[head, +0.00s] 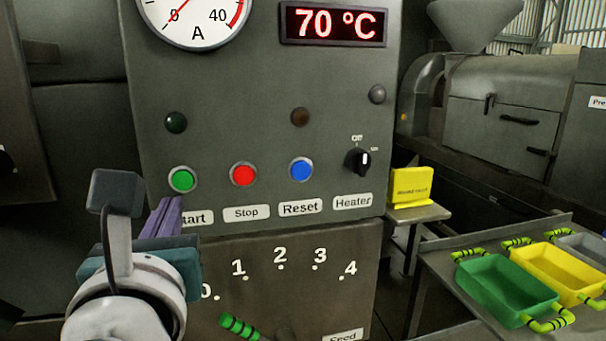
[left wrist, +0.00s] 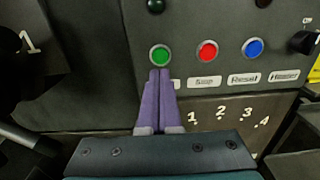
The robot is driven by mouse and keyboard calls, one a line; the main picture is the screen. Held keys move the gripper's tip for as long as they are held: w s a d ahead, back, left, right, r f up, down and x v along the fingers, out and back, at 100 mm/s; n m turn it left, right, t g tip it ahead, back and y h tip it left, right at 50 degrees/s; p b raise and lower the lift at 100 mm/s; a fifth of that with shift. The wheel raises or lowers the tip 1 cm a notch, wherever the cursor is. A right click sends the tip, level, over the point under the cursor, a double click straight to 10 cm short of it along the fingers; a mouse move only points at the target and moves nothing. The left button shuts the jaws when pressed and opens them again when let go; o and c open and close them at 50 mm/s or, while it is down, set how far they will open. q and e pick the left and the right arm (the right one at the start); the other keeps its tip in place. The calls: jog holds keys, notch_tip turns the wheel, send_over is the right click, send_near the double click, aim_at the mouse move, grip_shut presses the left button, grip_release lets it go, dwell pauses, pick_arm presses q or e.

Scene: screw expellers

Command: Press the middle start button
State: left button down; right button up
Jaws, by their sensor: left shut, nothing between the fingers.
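The green start button (head: 182,180) sits at the left of the row on the grey control panel (head: 270,110); its label is partly hidden by my left gripper (head: 172,204). The left gripper's purple fingers are shut and empty, with their tips just below the green button. In the left wrist view the shut fingertips (left wrist: 159,73) are right under the green button (left wrist: 160,55). I cannot tell whether they touch it. The button's lamp (head: 176,122) above it is dark green. My right gripper is not in view.
A red stop button (head: 243,174), a blue reset button (head: 301,169) and a black heater knob (head: 358,161) sit to the right. A feed scale (head: 280,267) with a green-striped handle (head: 238,326) is below. Green (head: 507,285) and yellow (head: 562,270) trays stand on a table at right.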

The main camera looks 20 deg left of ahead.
aim_at(180, 185)
pick_arm(q)
jog(key=x, duration=0.6)
jog(key=shift+w+a+p, duration=0.15)
jog(key=shift+w+p, duration=0.15)
jog(key=shift+w+a, duration=0.1)
jog(key=shift+w, duration=0.15)
jog(key=shift+w+a+f, duration=0.1)
jog(key=shift+w+a, duration=0.15)
jog(key=shift+a+f, duration=0.1)
jog(key=shift+f, duration=0.1)
